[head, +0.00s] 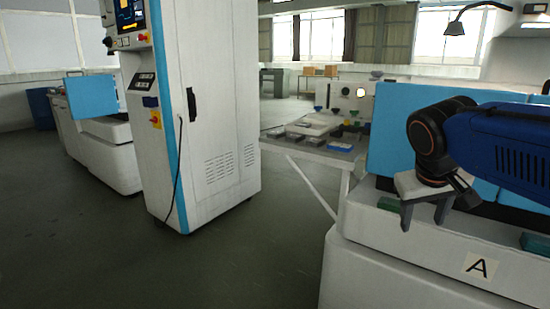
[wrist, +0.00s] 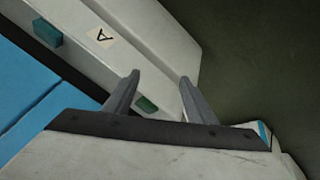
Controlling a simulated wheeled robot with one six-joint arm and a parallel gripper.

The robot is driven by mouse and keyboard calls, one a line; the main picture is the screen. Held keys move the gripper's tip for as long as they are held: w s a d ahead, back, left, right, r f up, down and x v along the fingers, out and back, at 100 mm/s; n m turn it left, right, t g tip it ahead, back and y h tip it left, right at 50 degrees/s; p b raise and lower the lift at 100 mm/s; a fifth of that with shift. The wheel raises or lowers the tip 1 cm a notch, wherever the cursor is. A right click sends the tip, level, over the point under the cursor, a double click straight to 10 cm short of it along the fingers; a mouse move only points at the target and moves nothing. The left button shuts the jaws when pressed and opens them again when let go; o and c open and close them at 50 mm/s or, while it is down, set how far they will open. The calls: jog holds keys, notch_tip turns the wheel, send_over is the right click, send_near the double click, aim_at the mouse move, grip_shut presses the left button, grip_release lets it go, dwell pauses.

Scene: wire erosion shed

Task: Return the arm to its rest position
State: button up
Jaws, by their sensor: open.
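My gripper (head: 424,218) hangs at the right of the head view, at the end of my blue arm, with its two grey fingers pointing down. It is open and empty. In the head view it appears in front of the white machine (head: 390,251) marked with the letter A. In the wrist view the two fingers (wrist: 160,98) stand apart with nothing between them, and the machine's ledge with the A label (wrist: 101,37) shows beyond them. I cannot tell how far the fingers are above the ledge.
Green blocks (head: 388,203) sit on the machine's ledge, below a light blue panel (head: 390,130). A tall white cabinet (head: 215,100) with a blue edge stands left of centre. A table (head: 330,157) with small trays and coloured cones stands between. The floor (head: 240,265) in front is clear.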

jog(key=s+a+f+y, duration=0.3)
jog(key=s+f, duration=1)
jog(key=f, duration=0.1)
jog(key=shift+s+a+f, duration=0.25)
jog(key=shift+a+f, duration=0.1)
jog(key=shift+f, duration=0.05)
jog(key=shift+c, duration=0.6)
